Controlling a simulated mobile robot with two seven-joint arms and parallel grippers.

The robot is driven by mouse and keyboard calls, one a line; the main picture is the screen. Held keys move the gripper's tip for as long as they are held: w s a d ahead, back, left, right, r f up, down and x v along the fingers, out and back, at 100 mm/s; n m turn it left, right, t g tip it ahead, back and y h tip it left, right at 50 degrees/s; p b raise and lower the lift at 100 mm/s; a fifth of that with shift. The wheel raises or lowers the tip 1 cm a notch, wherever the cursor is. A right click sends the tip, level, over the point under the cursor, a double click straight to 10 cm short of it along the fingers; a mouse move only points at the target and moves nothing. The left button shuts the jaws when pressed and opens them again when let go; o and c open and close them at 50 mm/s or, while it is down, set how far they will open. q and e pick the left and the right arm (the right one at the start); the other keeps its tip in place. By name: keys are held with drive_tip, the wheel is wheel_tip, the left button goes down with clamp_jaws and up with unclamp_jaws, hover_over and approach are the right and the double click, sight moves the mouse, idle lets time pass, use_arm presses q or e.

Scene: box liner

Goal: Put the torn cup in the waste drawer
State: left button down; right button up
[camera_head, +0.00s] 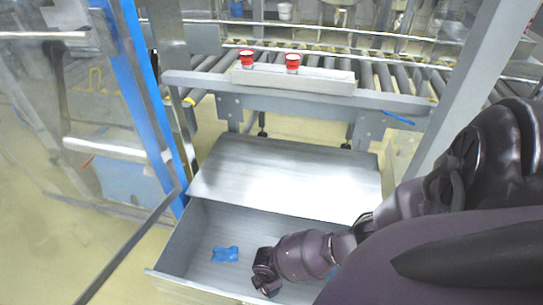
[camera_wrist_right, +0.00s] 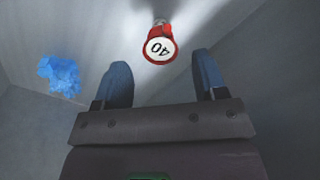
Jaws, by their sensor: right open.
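My right gripper (camera_head: 265,277) is low inside the open grey drawer (camera_head: 196,228), at the end of my arm coming in from the right. In the right wrist view its two blue fingers (camera_wrist_right: 160,62) stand wide apart with nothing held between them. A small red thing with a round white face marked 40 (camera_wrist_right: 160,46), likely the cup, shows just beyond the fingertips, apart from both. I cannot make out a tear. It does not show in the head view, where my gripper and arm cover part of the drawer. My left gripper is not in view.
A crumpled blue piece (camera_head: 225,254) lies on the drawer floor; it also shows in the wrist view (camera_wrist_right: 60,75). A blue post (camera_head: 146,98) stands at left.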

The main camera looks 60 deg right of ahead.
drive_tip(key=r, duration=0.2)
drive_tip(key=r+p, duration=0.1)
drive_tip(key=r, duration=0.1)
drive_tip(key=shift+w+r+p, duration=0.2)
drive_tip(key=shift+r+p, duration=0.1)
drive_tip(key=shift+r, duration=0.05)
drive_tip(key=shift+s+r, duration=0.15)
drive_tip(key=shift+r, duration=0.2)
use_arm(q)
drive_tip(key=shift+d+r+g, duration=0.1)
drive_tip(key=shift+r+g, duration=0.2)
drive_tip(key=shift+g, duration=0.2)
use_arm(e)
drive_tip(key=shift+s, duration=0.1)
